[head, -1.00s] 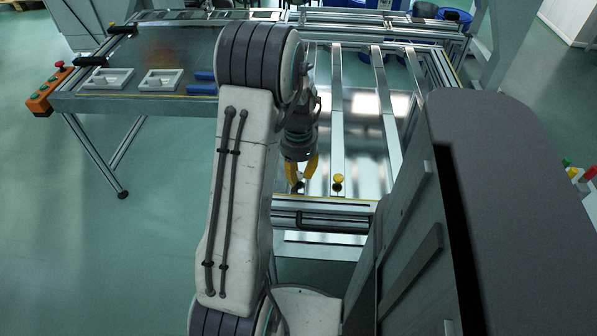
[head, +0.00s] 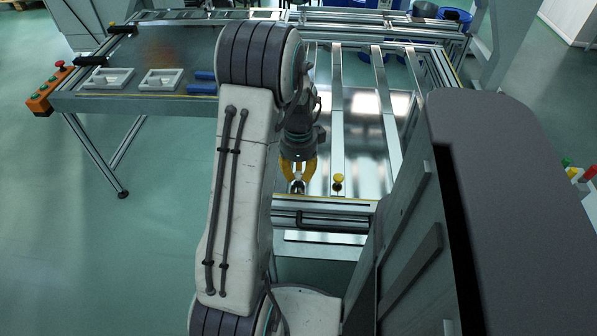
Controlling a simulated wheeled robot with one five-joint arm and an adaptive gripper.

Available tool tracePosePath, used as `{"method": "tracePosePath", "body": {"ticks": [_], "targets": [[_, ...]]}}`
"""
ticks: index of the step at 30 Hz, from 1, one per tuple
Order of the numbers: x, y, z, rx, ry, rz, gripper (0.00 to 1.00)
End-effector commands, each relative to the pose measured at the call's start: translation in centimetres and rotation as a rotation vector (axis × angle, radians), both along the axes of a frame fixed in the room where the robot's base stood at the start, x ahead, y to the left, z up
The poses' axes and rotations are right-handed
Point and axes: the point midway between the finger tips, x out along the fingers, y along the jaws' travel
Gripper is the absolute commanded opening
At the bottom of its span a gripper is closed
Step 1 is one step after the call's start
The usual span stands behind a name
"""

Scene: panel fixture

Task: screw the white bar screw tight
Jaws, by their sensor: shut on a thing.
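My gripper (head: 298,178) has yellow fingers and points down at the near edge of the panel fixture (head: 325,202). It is shut on the white bar screw (head: 297,173), a small pale piece showing between the fingers. The fingers hide most of the screw, so how deep it sits cannot be told. A yellow-topped screw (head: 338,179) stands upright on the same near edge, just right of my gripper and apart from it.
Metal rails (head: 391,130) run away from me across the shiny panel. At the left, a table holds grey trays (head: 107,78), blue blocks (head: 202,88) and an orange button box (head: 48,90). A large dark grey body fills the right side.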

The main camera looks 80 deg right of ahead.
Motion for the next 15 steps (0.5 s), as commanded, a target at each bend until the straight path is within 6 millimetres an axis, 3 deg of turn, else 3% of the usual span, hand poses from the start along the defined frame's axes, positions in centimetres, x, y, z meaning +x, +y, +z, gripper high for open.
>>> {"method": "tracePosePath", "body": {"ticks": [11,12,15], "targets": [[-0.01,0.16,-0.18,0.006,0.000,-0.003,0.00],[-0.01,0.16,-0.18,0.006,0.000,-0.002,0.28],[-0.01,0.12,-0.14,0.004,-0.001,-0.002,0.36]]}}
